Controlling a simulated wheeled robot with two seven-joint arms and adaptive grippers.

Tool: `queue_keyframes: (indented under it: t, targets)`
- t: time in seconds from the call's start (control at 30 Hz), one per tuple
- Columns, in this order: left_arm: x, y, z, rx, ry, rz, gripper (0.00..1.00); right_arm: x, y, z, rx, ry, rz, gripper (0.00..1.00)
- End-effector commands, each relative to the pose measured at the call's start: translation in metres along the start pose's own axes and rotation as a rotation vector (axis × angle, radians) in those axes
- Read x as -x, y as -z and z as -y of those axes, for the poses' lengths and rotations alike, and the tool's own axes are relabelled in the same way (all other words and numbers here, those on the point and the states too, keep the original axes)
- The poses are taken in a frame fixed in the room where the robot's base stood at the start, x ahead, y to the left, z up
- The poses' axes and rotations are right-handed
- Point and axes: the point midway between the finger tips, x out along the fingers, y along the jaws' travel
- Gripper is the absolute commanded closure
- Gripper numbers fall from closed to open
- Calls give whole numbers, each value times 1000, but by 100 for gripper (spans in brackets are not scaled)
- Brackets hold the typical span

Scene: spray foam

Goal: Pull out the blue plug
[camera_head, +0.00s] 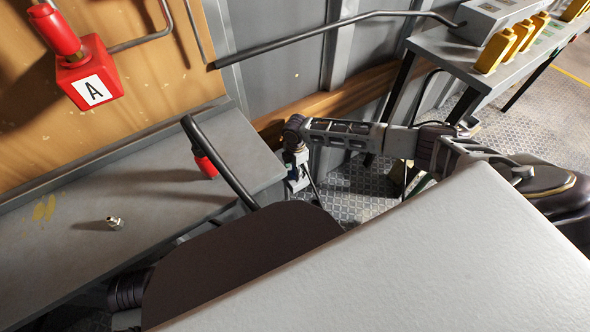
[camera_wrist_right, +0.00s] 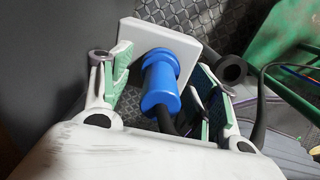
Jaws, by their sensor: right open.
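The blue plug (camera_wrist_right: 160,85) shows in the right wrist view, set against a square white plate (camera_wrist_right: 185,45). A dark cable (camera_wrist_right: 167,122) leads from its near end. My right gripper (camera_wrist_right: 163,80) is open, with its green-padded fingers on either side of the plug. I cannot tell whether either pad touches it. In the head view my right arm reaches in from the right, and its gripper (camera_head: 300,180) is low beside the end of the grey bench. The plug cannot be made out there. My left gripper is not in view.
A red box marked A (camera_head: 90,75) is on the wooden wall. A small metal piece (camera_head: 114,223) and a red object (camera_head: 205,165) are on the grey bench (camera_head: 60,260). Yellow items (camera_head: 495,50) stand on a shelf. A green object (camera_wrist_right: 285,40) is right of the plug.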

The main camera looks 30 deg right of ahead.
Motion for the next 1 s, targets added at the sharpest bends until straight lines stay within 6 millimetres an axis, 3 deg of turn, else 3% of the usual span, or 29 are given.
queue_keyframes:
  t: [1.0]
  targets:
    - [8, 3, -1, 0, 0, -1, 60, 1, 0, 0, 1, 1, 0, 39]
